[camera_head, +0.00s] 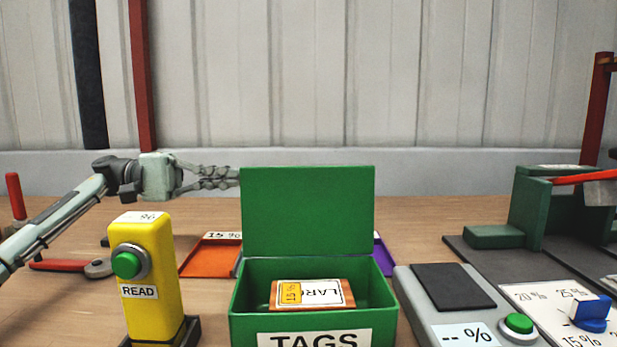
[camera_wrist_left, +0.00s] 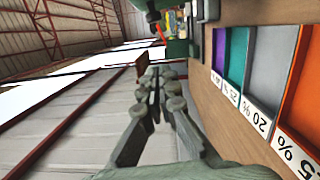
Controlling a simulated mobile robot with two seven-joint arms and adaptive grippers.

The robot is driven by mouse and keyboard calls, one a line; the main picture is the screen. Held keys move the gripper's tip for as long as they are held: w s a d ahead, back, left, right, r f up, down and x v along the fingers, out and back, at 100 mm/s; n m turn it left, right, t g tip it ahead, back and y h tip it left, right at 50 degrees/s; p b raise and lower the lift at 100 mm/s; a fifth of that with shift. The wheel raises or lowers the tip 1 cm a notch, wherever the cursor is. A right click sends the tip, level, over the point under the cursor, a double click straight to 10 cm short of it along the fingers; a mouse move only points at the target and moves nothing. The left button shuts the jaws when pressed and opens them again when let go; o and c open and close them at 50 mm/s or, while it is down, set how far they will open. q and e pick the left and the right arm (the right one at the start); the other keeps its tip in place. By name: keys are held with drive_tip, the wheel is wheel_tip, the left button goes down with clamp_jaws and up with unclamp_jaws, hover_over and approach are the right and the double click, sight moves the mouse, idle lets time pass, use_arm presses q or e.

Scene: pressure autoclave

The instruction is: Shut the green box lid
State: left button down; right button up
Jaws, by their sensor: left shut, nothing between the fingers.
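The green box (camera_head: 238,318) stands on the table with a TAGS label on its front. Its lid (camera_head: 307,210) is open and stands upright at the back of the box. A block with a white and yellow label (camera_head: 312,295) lies inside. My left gripper (camera_head: 236,177) is shut and empty, with its fingertips at the upper left edge of the lid. I cannot tell whether they touch it. The left wrist view shows the same closed fingers (camera_wrist_left: 160,80). My right gripper is not in view.
A yellow READ post (camera_head: 150,275) stands left of the box. A grey device (camera_head: 465,305) with a green button is close on its right. An orange tray (camera_head: 210,260) and a purple tray (camera_head: 383,257) lie behind the box. A green machine (camera_head: 535,205) stands at right.

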sight(286, 182)
use_arm(q)
drive_tip(key=shift+s+d+r+p, duration=0.1)
drive_tip(key=shift+s+d+p, duration=0.6)
drive_tip(key=shift+d, duration=1.05)
drive_tip(key=shift+s+d+r+p, duration=0.1)
drive_tip(key=shift+s+d+p, duration=0.35)
drive_tip(key=shift+s+d, duration=0.95)
drive_tip(key=shift+s+d+r+p, duration=0.1)
drive_tip(key=shift+s+d+p, duration=0.45)
drive_tip(key=shift+d, duration=1.55)
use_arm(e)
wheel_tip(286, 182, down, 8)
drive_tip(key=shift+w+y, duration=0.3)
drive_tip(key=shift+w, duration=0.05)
